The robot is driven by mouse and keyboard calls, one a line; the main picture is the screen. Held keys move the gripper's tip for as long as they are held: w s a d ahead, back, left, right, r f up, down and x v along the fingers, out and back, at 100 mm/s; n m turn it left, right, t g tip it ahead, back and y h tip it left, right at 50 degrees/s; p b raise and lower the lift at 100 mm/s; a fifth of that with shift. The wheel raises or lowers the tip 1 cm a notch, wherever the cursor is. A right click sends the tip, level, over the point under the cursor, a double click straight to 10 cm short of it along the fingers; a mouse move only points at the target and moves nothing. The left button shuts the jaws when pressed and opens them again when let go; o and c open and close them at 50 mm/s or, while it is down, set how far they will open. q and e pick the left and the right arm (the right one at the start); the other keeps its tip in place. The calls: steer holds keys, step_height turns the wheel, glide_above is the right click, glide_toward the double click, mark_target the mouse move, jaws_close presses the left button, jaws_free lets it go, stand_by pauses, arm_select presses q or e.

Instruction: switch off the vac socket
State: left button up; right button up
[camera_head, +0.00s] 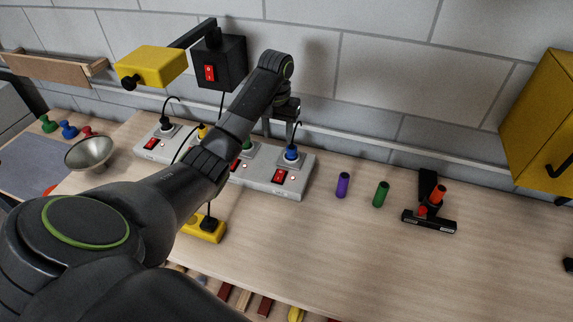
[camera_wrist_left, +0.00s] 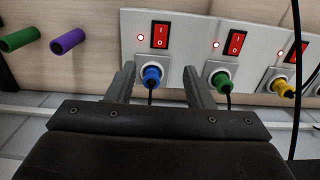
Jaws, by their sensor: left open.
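A grey power strip (camera_head: 258,180) lies along the wall, with a row of sockets, each with a red rocker switch. No label tells which socket is the vac. The end socket holds a blue plug (camera_head: 291,153), with its switch (camera_head: 279,177) and lit red light beside it. In the wrist view, the blue plug (camera_wrist_left: 152,77) is between my left gripper's open fingers (camera_wrist_left: 159,72) as seen, and its switch (camera_wrist_left: 160,36) lies beyond them. A green plug (camera_wrist_left: 222,82) and yellow plug (camera_wrist_left: 283,89) follow. My left gripper (camera_head: 283,128) is above the strip's blue-plug end. Contact cannot be told.
A black box with a red switch (camera_head: 210,72) and a yellow block (camera_head: 151,67) are by the wall. Purple (camera_head: 343,185) and green (camera_head: 381,194) cylinders and a black T-shaped tool (camera_head: 430,221) stand right of the strip. The front right worktop is clear. A metal bowl (camera_head: 89,153) is left.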

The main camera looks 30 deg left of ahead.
arm_select(q)
steer(key=b, duration=0.8)
glide_above(278, 180)
step_height(278, 180, down, 9)
step_height(278, 180, down, 7)
steer(key=shift+f+p, duration=0.1)
steer(key=shift+p, duration=0.75)
steer(key=shift+f, duration=0.35)
arm_select(e)
step_height(278, 180, down, 6)
steer(key=s, duration=0.3)
steer(key=shift+d+f, duration=0.15)
steer(key=shift+f, duration=0.05)
steer(key=shift+w, duration=0.1)
